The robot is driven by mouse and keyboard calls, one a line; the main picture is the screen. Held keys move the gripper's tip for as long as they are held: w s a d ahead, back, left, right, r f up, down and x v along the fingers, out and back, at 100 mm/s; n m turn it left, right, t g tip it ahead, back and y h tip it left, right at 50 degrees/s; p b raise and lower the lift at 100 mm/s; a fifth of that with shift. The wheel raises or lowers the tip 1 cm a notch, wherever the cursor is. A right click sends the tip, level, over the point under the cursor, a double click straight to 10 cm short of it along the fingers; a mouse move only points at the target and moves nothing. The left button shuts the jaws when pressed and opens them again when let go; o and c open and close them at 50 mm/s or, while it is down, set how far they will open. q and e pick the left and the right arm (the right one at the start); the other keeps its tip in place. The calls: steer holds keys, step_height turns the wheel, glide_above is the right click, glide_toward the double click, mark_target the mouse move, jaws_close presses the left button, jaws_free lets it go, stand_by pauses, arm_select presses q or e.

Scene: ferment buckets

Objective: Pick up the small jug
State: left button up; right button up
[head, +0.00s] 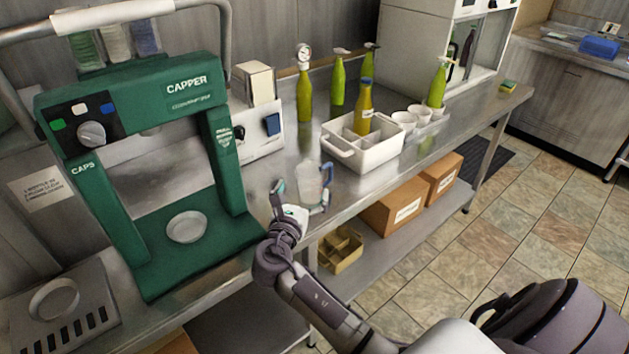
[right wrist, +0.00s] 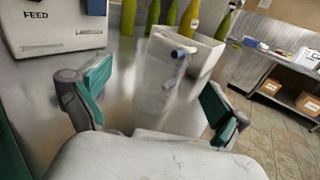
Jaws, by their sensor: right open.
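The small jug (head: 311,184) is clear and pale. It stands upright on the steel counter, just in front of the white divided crate. My right gripper (head: 302,197) reaches it from the near side, with one finger to each side of it. In the right wrist view the see-through jug (right wrist: 156,85) is between the spread green-padded fingers of the right gripper (right wrist: 155,100). The fingers look open, with a gap to the jug on both sides. A small blue part shows near its upper edge. My left gripper is not in view.
The green capper (head: 145,270) stands left of the jug. The white crate (head: 357,158) holds a yellow-green bottle (head: 363,112). White cups (head: 402,119) and green bottles (head: 338,84) stand around it. Cardboard boxes (head: 393,211) sit on the shelf below. The counter's front edge is close to the jug.

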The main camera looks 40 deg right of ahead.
mark_target(313, 170)
steer(key=shift+w+d, duration=0.35)
steer(key=shift+d, duration=0.05)
steer(key=x, duration=0.4)
steer(key=shift+w+d+f+p, duration=0.2)
steer(key=shift+d+f+p, duration=0.1)
steer(key=shift+d+p, duration=0.1)
steer(key=shift+w+d+f, duration=0.15)
steer(key=shift+w+d, duration=0.05)
steer(key=shift+d, duration=0.05)
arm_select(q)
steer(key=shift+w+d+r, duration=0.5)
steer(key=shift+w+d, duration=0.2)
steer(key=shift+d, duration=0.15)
arm_select(e)
steer(key=shift+a, duration=0.1)
steer(key=shift+c, duration=0.4)
steer(key=shift+c, duration=1.2)
steer(key=c, duration=0.9)
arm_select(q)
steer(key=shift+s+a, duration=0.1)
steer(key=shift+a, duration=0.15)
